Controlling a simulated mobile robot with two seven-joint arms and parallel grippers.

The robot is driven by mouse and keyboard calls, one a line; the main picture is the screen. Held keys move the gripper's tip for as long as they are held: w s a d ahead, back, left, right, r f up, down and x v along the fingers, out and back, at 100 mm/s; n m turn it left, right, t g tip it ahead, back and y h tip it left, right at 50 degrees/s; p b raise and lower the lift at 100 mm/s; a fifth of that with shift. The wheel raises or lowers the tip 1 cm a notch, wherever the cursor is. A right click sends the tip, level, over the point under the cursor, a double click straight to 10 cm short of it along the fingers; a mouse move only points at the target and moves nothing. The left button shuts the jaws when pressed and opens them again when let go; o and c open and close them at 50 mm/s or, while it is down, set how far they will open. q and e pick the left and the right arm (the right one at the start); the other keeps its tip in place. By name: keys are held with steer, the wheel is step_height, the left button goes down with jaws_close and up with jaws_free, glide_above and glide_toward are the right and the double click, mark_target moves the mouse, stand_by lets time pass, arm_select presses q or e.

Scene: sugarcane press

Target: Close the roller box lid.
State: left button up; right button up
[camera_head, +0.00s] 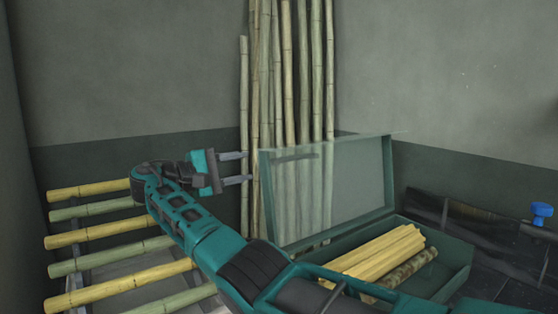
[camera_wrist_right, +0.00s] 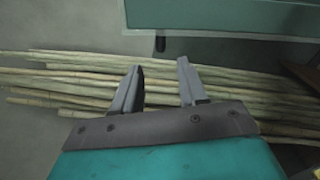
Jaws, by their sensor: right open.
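The roller box (camera_head: 455,262) is green and stands at the lower right of the head view, with yellow cane pieces (camera_head: 380,254) in it. Its lid (camera_head: 357,190) is a see-through panel in a green frame, standing raised and open. A dark handle bar shows near the lid's upper left. My right gripper (camera_head: 247,168) is open and empty, just left of the lid's left edge and apart from it. In the right wrist view the fingers (camera_wrist_right: 158,82) are spread with nothing between them, and the lid (camera_wrist_right: 220,15) crosses the top. My left gripper is not in view.
Tall cane stalks (camera_head: 287,70) lean on the wall behind the lid. A rack of yellow and green canes (camera_head: 90,235) lies at the left. Dark boards (camera_head: 440,212) and a small blue object (camera_head: 541,211) are at the right. My right arm crosses in front of the box.

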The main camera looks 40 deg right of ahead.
mark_target(281, 160)
steer(key=d, duration=0.3)
steer(key=s+d, duration=0.1)
steer(key=d, duration=0.7)
steer(key=shift+s+d, duration=0.1)
steer(key=shift+s, duration=0.1)
jaws_close()
steer(key=shift+r, duration=0.1)
